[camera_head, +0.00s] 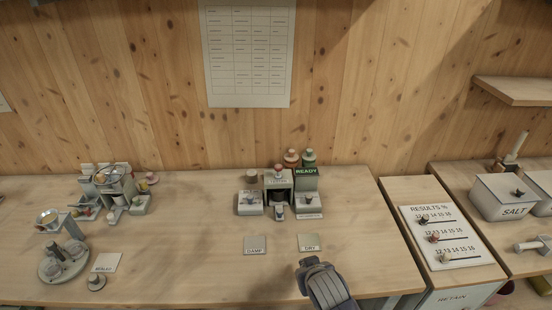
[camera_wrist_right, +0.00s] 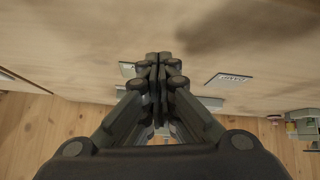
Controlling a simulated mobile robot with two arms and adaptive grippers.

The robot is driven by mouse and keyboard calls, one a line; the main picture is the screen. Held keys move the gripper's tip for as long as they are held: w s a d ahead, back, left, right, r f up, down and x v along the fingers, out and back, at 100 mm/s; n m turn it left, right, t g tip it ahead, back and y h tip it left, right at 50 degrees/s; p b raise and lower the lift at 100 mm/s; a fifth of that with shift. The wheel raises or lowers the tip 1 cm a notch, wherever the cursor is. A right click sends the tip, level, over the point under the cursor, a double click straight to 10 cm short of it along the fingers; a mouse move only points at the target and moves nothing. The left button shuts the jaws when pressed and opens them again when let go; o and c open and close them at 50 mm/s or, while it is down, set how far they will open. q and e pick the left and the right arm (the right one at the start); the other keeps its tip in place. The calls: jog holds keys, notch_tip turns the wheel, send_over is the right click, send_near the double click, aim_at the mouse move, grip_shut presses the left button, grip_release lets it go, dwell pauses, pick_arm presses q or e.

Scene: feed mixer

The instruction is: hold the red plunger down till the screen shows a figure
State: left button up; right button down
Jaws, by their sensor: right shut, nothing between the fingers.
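The tester (camera_head: 278,183) stands at the back middle of the bench in the head view. A small reddish knob (camera_head: 278,168) on its top looks like the plunger; it is too small to tell whether it is pressed. The green screen (camera_head: 307,172) beside it reads READY and shows no figure. My right gripper (camera_head: 309,263) is over the front of the bench, below the DRY card and well apart from the tester. In the right wrist view its fingers (camera_wrist_right: 158,62) are together with nothing between them. My left gripper is not in view.
DAMP (camera_head: 255,245) and DRY (camera_head: 308,242) cards lie before the tester. Small apparatus (camera_head: 113,185) and a round grey device (camera_head: 63,262) are at left. A results board (camera_head: 445,236) is at right.

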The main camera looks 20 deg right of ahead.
jog(key=w+r+m+t+h, duration=0.2)
jog(key=w+r+t, duration=0.4)
jog(key=w+r, duration=1.4)
jog(key=shift+w+t+p, duration=0.3)
jog(key=shift+w+p, duration=0.05)
jog(key=shift+w, duration=0.75)
